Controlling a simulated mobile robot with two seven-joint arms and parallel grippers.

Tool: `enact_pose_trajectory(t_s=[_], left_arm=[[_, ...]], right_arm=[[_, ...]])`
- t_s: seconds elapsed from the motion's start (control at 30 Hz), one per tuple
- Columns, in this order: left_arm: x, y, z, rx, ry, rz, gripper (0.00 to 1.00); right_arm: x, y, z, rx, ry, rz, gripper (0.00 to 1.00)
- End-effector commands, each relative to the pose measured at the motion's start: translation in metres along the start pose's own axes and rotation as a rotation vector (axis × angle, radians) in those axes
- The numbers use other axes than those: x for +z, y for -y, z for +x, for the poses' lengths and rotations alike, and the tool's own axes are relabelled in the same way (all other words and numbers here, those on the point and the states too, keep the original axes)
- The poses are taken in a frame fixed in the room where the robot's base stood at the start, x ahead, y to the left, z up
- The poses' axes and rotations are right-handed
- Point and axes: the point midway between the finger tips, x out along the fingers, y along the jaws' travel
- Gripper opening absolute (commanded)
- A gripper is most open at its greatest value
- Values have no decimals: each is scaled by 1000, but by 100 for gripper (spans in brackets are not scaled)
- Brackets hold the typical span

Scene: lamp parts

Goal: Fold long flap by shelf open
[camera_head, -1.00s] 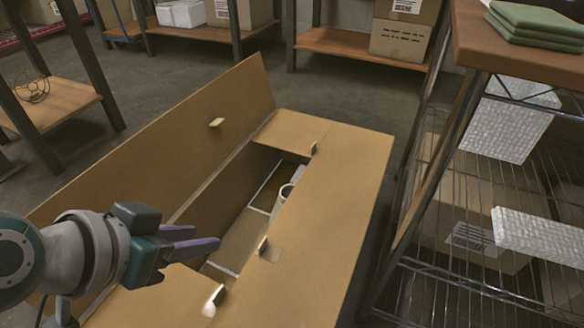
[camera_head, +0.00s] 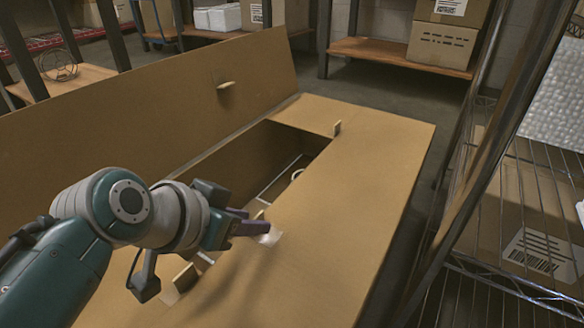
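A large brown cardboard box lies open on the floor. Its long flap by the shelf (camera_head: 345,205) lies flat over the right side of the opening. A small tab (camera_head: 262,215) stands on that flap's inner edge. My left gripper (camera_head: 258,226) reaches over the opening from the left, its purple fingers at this tab. They partly hide it, and I cannot tell whether they close on it. The opposite long flap (camera_head: 150,110) is raised and leans outward. The far short flap (camera_head: 325,113) and the near short flap (camera_head: 150,305) look flat. My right gripper is not in view.
A wire shelf (camera_head: 520,190) with a cardboard carton (camera_head: 510,235) stands close to the right of the box. A wooden shelf (camera_head: 400,55) with cartons is at the back. A small white object (camera_head: 297,174) shows inside the box.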

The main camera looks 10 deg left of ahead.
Motion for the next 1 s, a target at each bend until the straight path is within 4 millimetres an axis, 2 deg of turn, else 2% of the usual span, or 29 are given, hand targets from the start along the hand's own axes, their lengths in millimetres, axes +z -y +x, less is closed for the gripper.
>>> enact_pose_trajectory(t_s=[0.03, 0.13, 0.47, 0.8, 1.0], left_arm=[[3, 0, 9, 0, 0, -1, 36], [2, 0, 15, -1, 1, 0, 36], [0, 0, 16, -1, 1, 0, 36], [0, 0, 16, -1, 1, 1, 0], [0, 0, 16, -1, 1, 1, 0]], right_arm=[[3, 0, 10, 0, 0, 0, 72], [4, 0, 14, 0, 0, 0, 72], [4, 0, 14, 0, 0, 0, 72], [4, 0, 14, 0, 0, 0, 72], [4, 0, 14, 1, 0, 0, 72]])
